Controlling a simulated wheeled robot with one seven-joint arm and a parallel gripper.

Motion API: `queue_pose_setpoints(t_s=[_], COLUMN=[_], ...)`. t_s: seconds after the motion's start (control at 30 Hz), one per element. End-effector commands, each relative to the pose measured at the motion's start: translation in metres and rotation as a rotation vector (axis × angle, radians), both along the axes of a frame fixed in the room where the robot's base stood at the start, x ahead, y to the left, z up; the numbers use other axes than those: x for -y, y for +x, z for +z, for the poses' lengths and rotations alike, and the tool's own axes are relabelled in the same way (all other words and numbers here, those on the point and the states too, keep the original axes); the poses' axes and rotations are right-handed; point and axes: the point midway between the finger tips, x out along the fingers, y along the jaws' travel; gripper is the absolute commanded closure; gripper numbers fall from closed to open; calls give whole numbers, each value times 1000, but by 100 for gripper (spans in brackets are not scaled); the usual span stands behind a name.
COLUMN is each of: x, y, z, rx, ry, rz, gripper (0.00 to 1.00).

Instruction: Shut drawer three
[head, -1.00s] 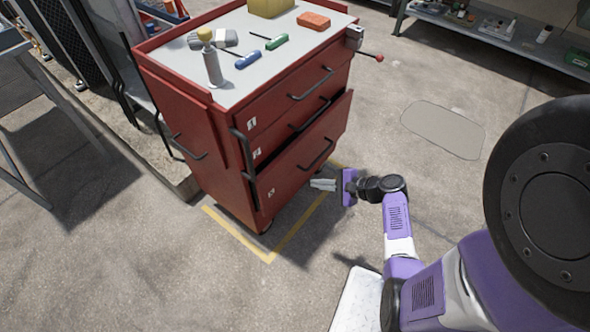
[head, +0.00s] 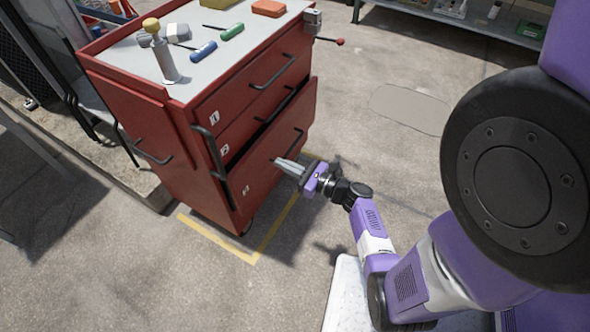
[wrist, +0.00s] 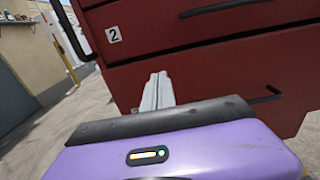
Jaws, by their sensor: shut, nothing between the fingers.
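The red tool cabinet has a bottom drawer, drawer three (head: 262,178), which stands out from the body with a dark gap above its front. Its bar handle (head: 290,147) is on the right part of the front and shows in the wrist view (wrist: 265,97). My gripper (head: 277,163) is shut and empty, its fingers pointing at the drawer front, left of and below the handle. In the wrist view the fingers (wrist: 157,92) overlap the red front below the drawer labelled 2 (wrist: 114,34). I cannot tell whether the fingertips touch it.
A vertical bar (head: 212,155) runs along the cabinet's front left corner. Open concrete floor lies to the right.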

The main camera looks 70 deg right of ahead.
Motion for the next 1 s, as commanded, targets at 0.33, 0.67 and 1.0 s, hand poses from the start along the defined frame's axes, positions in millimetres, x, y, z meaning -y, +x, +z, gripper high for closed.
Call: queue_pose_setpoints(t_s=[0.33,0.67,1.0], x=[13,16,19], y=[55,67,77], z=[-1,0,-2], rx=[0,-2,-2], ry=[-2,-1,-3], rz=[2,0,2], gripper=[100,100,100])
